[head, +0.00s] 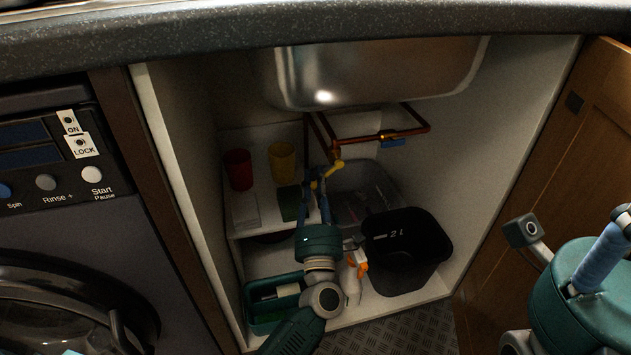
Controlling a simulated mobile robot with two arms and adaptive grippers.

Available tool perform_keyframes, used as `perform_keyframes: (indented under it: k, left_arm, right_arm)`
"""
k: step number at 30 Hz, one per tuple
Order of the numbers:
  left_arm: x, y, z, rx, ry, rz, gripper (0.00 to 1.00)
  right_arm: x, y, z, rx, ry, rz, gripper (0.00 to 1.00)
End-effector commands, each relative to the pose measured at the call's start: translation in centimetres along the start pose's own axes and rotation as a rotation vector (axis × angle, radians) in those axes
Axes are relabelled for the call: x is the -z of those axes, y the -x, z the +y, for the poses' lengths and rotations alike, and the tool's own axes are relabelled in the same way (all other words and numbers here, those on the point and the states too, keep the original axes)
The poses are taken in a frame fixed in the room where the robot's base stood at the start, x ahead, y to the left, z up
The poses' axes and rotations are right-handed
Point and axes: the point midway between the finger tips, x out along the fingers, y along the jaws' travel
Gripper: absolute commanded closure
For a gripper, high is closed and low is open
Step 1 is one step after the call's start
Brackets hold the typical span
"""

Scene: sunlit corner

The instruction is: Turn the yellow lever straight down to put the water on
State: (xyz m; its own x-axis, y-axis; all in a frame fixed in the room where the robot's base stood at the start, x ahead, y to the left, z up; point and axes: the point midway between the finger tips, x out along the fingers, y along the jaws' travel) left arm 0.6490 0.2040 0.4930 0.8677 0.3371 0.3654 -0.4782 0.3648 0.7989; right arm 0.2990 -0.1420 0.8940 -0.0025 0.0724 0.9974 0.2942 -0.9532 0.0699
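The yellow lever (335,167) sits on the copper pipework under the sink, on the pipe's lower left end. It slants down to the left. My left gripper (316,180) reaches up from below, its blue fingertips right at the lever. The fingertips overlap the lever in the picture, so I cannot tell whether they grip it or only stand beside it. My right gripper (598,258) is at the far right edge, in front of the wooden door. It is partly cut off and its opening does not show.
A blue-handled valve (392,142) sits on the pipe to the right. A red cup (238,170) and a yellow cup (282,162) stand on the shelf. A black bin (425,255), a spray bottle (352,280) and a green caddy (262,318) stand below. The wooden door (590,130) is open.

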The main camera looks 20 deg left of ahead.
Motion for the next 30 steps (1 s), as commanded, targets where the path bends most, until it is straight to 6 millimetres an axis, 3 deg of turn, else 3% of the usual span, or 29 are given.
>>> perform_keyframes:
  k: [3,14,30]
  left_arm:
    - [-0.7,-0.1,0.3,-0.006,0.005,-0.010,0.67]
    - [-0.2,0.7,0.0,0.000,0.001,-0.003,0.67]
    - [-0.4,10.7,0.0,0.001,0.003,-0.006,0.67]
  right_arm:
    - [0.0,-0.1,0.0,0.000,0.000,0.000,0.61]
    - [0.0,0.0,0.1,-0.002,0.000,0.000,0.61]
    - [0.0,0.0,0.0,-0.001,0.000,0.000,0.61]
